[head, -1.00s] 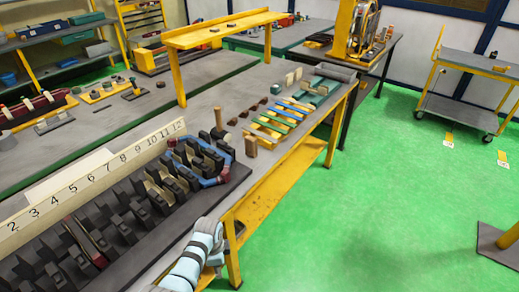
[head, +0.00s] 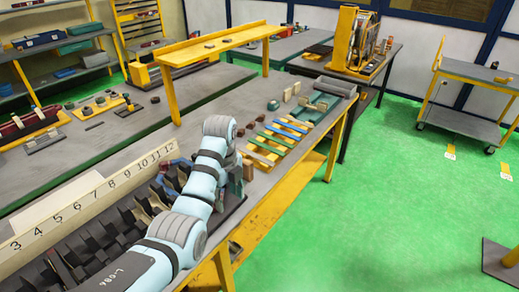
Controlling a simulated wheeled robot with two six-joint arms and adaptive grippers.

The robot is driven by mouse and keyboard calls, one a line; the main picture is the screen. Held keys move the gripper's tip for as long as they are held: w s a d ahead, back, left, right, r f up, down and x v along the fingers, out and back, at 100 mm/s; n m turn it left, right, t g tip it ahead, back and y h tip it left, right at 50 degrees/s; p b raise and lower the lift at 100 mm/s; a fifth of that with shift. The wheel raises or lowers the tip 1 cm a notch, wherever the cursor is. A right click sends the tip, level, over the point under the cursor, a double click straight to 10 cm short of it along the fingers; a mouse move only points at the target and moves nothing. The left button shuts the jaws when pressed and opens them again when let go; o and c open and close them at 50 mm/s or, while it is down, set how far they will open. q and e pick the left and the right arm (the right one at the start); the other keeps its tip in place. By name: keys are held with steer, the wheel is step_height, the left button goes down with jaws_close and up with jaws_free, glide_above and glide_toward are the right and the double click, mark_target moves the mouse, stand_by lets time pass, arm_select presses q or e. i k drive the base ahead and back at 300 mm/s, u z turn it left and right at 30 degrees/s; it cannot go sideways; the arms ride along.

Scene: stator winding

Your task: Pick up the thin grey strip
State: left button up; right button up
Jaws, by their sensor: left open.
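A rack of thin coloured strips (head: 282,132), green, blue and yellowish, lies on the long workbench, to the right of the numbered slots. I cannot clearly pick out a thin grey strip among them. My left arm reaches up from the bottom over the slotted block and bends down at its wrist. My left gripper (head: 236,180) hangs at the bench's near edge, left of and nearer than the rack, apart from the strips. It is open, and its fingertips are small and partly hidden by the arm. My right gripper is out of view.
The numbered slotted block (head: 95,235) fills the bench's left part, partly covered by my arm. A yellow raised shelf (head: 222,44) rises behind.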

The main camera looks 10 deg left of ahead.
mark_target(255, 156)
steer(key=i, duration=1.25)
steer(key=z, duration=0.2)
